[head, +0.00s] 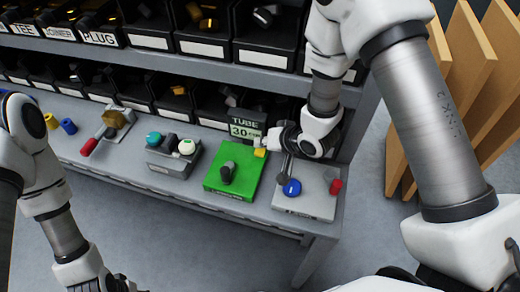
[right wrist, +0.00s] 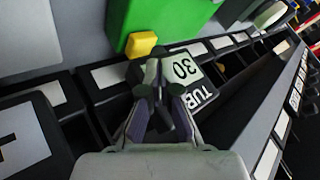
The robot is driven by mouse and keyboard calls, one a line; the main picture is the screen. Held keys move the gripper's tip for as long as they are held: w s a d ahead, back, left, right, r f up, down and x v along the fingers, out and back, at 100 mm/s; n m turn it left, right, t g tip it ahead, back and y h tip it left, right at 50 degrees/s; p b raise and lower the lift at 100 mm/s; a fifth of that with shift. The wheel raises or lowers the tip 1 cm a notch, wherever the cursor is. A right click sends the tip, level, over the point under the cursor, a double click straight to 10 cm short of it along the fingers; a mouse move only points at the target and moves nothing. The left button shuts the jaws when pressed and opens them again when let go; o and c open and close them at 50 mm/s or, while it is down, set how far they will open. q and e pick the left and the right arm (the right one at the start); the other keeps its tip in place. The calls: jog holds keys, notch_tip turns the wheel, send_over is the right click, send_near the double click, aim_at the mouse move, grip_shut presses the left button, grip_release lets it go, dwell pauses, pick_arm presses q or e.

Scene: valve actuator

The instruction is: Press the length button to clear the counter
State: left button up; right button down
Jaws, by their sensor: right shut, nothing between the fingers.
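A green block (head: 218,182) sits on the bench with a dark upright knob on it. A yellow button (head: 260,153) is at its far right corner. Behind it stands a dark sign (head: 245,130) reading TUBE and 30. My right gripper (head: 270,144) is shut and empty, just behind and right of the button. In the right wrist view, the closed fingertips (right wrist: 160,85) are close to the yellow button (right wrist: 140,44), with the sign (right wrist: 193,78) behind them; I cannot tell whether they touch it. My left arm shows at the left, but its fingers are outside the frame.
A grey panel (head: 310,204) with a blue knob and a red part is right of the green block. A grey box (head: 160,163) with teal and white buttons is left. Bins (head: 205,48) line the shelf behind. Wooden boards (head: 470,50) stand at the right.

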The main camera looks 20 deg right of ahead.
aim_at(262, 152)
jog(key=shift+f, duration=0.1)
jog(key=shift+f, duration=0.35)
jog(key=shift+f+b, duration=0.45)
jog(key=shift+f, duration=0.05)
dwell(0.8)
jog(key=shift+r+p, duration=0.9)
jog(key=shift+r, duration=0.05)
notch_tip(262, 152, up, 5)
jog(key=p, duration=0.4)
jog(key=shift+r+p, duration=0.1)
jog(key=shift+p, duration=0.25)
